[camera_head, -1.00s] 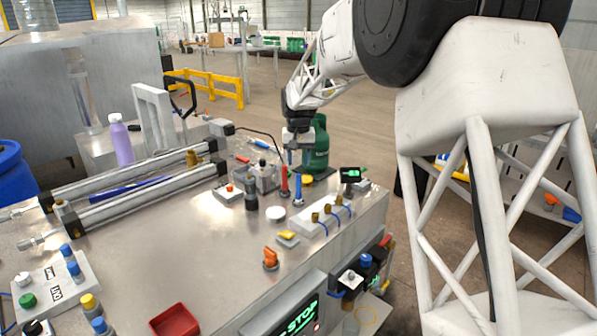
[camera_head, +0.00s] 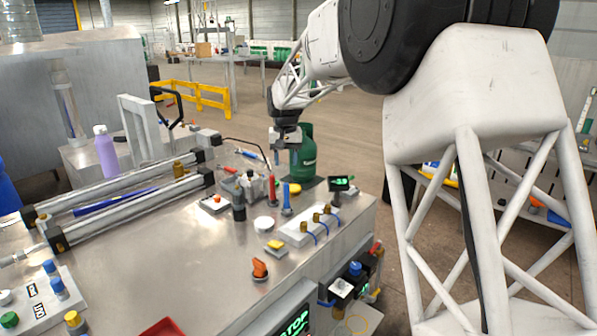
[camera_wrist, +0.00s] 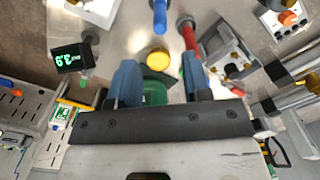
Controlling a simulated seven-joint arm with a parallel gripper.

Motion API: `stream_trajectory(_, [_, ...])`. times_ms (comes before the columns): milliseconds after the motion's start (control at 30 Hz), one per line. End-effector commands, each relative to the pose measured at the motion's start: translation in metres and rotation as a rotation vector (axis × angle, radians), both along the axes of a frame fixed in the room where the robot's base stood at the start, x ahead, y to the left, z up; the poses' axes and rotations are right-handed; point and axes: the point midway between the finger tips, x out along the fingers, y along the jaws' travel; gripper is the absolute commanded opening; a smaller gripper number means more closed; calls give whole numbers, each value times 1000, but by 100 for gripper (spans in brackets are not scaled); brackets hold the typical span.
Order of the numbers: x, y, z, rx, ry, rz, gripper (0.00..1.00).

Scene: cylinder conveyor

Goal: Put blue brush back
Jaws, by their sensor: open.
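A blue-handled tool (camera_head: 286,196), which looks like the blue brush, stands upright in a dark round base on the metal table. Its bristles are not visible. It also shows at the top centre of the wrist view (camera_wrist: 160,16). A red-handled tool (camera_head: 277,186) stands beside it, also visible in the wrist view (camera_wrist: 187,35). Another small blue item (camera_head: 248,154) lies farther back; I cannot tell what it is. My gripper (camera_head: 285,157) is open and empty, pointing down above and behind the blue-handled tool. In the wrist view its two blue-grey fingers (camera_wrist: 161,77) are apart.
A green gas bottle (camera_head: 303,155) stands close behind my gripper. A yellow round piece (camera_head: 295,188), a small display (camera_head: 341,184) and a block with brass fittings (camera_head: 309,231) are near the tools. A clear metal area lies to the front left.

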Motion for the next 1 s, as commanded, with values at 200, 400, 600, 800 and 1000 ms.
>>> stream_trajectory(200, [-1, -1, 1, 0, -1, 0, 44])
stream_trajectory(400, [-17, -8, 9, 1, -9, -2, 44])
stream_trajectory(600, [-56, -26, 27, 3, -26, -4, 44])
stream_trajectory(800, [-111, -48, 45, 5, -51, -6, 44])
stream_trajectory(1000, [-170, -69, 60, 6, -80, -8, 44])
